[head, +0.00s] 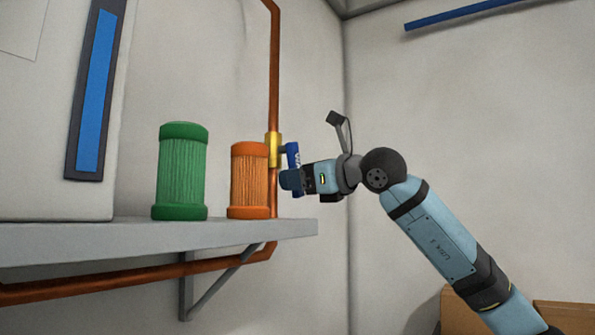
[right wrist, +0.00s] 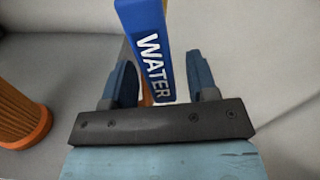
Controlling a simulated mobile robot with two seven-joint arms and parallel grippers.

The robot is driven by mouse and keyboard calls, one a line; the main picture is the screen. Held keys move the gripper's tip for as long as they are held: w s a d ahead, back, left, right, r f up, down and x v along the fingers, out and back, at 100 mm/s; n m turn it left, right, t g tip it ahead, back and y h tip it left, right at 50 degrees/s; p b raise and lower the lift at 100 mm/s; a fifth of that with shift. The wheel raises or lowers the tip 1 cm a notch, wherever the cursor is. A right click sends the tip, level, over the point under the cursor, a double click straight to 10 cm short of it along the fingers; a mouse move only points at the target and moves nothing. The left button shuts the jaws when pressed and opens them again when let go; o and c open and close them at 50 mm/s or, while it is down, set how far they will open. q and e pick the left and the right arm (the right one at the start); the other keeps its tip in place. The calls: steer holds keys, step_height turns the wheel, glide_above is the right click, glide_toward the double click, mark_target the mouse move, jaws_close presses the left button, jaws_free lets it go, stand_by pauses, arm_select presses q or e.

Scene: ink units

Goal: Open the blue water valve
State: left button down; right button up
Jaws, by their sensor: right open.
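The blue valve handle (right wrist: 148,45) with white "WATER" lettering hangs between the two open fingers of my right gripper (right wrist: 160,85) in the right wrist view. The handle joins a brass valve body (head: 274,150) on a vertical copper pipe (head: 274,70). My left gripper is not in view.
An orange ribbed cylinder (head: 249,181) stands on the grey shelf (head: 150,235) close left of the valve. A green ribbed cylinder (head: 181,170) stands farther left. A copper pipe and a bracket run under the shelf. Brown boxes (head: 480,310) sit at lower right.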

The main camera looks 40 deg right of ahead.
steer(key=shift+w, duration=0.25)
steer(key=shift+s, duration=0.1)
steer(key=shift+c, duration=0.4)
jaws_close()
steer(key=shift+a+f+b, duration=0.15)
steer(key=shift+f+b, duration=0.05)
steer(key=shift+b, duration=0.25)
steer(key=shift+s+a+f+m+b, duration=0.2)
steer(key=shift+a+m+b, duration=0.2)
steer(key=shift+m+b, duration=0.65)
steer(key=shift+s+a+r+m+b, duration=0.1)
steer(key=shift+a+r+m+b, duration=0.15)
steer(key=shift+m, duration=0.2)
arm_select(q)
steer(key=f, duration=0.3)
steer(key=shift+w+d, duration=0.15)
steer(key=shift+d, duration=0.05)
arm_select(e)
steer(key=shift+d, duration=0.1)
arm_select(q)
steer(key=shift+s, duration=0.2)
arm_select(e)
steer(key=shift+o, duration=0.4)
jaws_free()
